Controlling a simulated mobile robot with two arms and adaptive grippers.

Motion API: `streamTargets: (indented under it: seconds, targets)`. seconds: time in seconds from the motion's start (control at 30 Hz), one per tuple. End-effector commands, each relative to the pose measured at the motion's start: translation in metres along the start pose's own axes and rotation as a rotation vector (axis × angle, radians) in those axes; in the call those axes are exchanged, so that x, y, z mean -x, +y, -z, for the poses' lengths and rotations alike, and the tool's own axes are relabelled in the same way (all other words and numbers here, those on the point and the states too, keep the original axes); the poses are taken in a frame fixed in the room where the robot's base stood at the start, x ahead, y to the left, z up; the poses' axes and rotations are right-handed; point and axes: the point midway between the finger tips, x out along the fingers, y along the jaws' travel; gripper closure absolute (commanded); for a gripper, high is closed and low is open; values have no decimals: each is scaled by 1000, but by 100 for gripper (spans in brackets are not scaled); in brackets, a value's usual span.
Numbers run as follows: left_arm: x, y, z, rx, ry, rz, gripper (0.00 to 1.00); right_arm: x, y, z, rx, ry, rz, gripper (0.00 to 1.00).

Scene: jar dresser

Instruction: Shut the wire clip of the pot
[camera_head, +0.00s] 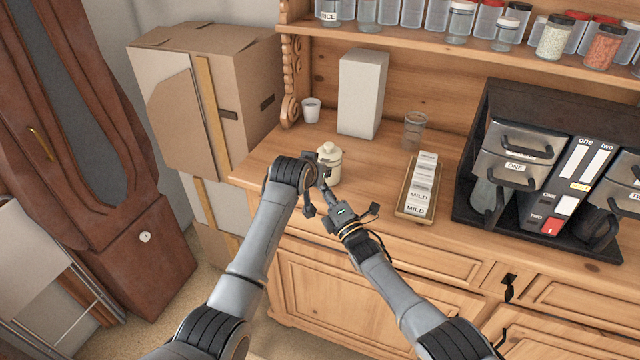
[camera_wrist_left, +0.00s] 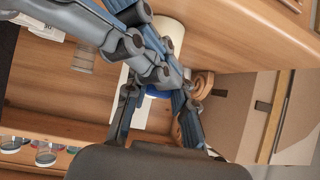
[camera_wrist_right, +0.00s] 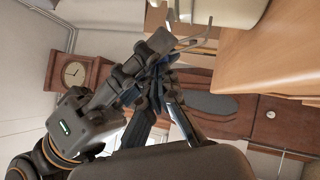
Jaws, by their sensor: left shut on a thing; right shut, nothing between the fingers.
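The cream pot (camera_head: 329,170) with a knobbed lid stands upright on the dresser top near its front left. My left gripper (camera_head: 318,170) is at the pot's left side, its fingers around the body and shut on it. In the left wrist view, the pot (camera_wrist_left: 168,30) is partly covered by the fingers. My right gripper (camera_head: 327,191) is shut and empty, low at the pot's front, close to the left fingers. The wire clip (camera_wrist_right: 198,38) hangs out beside the pot (camera_wrist_right: 225,10) in the right wrist view, near the right fingertips; whether they touch is unclear.
A white box (camera_head: 362,95), a small white cup (camera_head: 311,110) and a clear glass (camera_head: 414,130) stand behind. A wooden tray (camera_head: 402,206) of packets and a black rack (camera_head: 478,150) are to the right. The dresser's front edge is close below the pot.

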Motion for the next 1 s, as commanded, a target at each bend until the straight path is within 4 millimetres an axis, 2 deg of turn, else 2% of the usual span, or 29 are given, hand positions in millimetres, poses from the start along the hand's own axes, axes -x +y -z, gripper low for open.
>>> streamTargets:
  seconds: [0.1, 0.37, 0.4, 0.5, 0.8, 1.0]
  targets:
    - [0, 1, -2, 1, -6, -2, 100, -5, 3, -8, -16, -6, 16, 100]
    - [-1, 2, -6, 1, -15, -4, 100, -6, 3, -12, -19, -12, 19, 100]
    - [-1, 2, -7, 2, -16, -4, 69, -6, 4, -12, -19, -13, 19, 100]
    - [-2, 2, -8, 1, -17, -4, 51, -6, 4, -12, -19, -13, 17, 100]
    - [-1, 2, -6, 0, -16, -4, 51, -7, 5, -9, -18, -8, 13, 100]
    - [14, 2, 18, 0, -8, -3, 51, -6, 5, -8, -18, -6, 14, 100]
